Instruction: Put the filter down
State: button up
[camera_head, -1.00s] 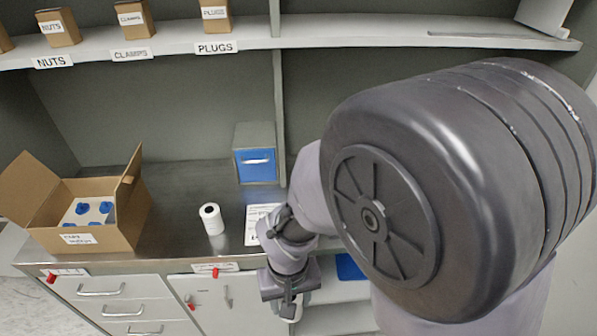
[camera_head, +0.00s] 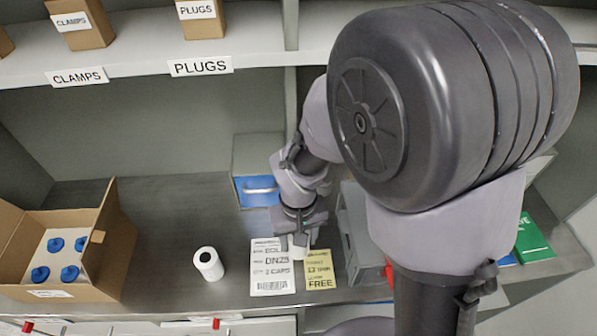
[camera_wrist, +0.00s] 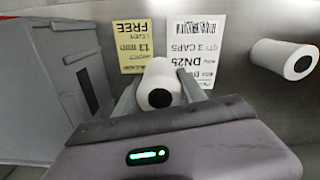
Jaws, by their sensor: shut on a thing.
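My gripper (camera_wrist: 161,88) is shut on a white cylindrical filter (camera_wrist: 158,72) with a dark round hole in its end. In the wrist view the filter sits between the two fingers, close to the yellow and white paper sheets. In the head view my gripper (camera_head: 298,240) is over the counter by those sheets, and only a little of the held filter shows beneath it. I cannot tell whether the filter touches the counter.
A white label sheet (camera_head: 271,268) and a yellow note (camera_head: 319,270) lie on the metal counter (camera_head: 180,215). An open cardboard box (camera_head: 92,262) with blue-capped items is at left. A grey bin (camera_wrist: 62,85) stands beside the yellow note. A blue-fronted box (camera_head: 258,190) is behind.

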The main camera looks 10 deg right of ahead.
jog(key=w+d, duration=0.1)
jog(key=w, duration=0.1)
jog(key=w+d, duration=0.1)
jog(key=w, duration=0.1)
jog(key=w+d, duration=0.1)
jog(key=w, duration=0.1)
jog(key=shift+w+f+b, duration=0.15)
jog(key=shift+f+b, duration=0.2)
jog(key=shift+f, duration=0.05)
notch_tip(320, 180, down, 4)
jog(key=shift+w+r+b, duration=0.1)
jog(key=shift+r+b, duration=0.05)
jog(key=shift+b, duration=0.8)
jog(key=shift+r, duration=0.15)
jog(key=o, duration=1.5)
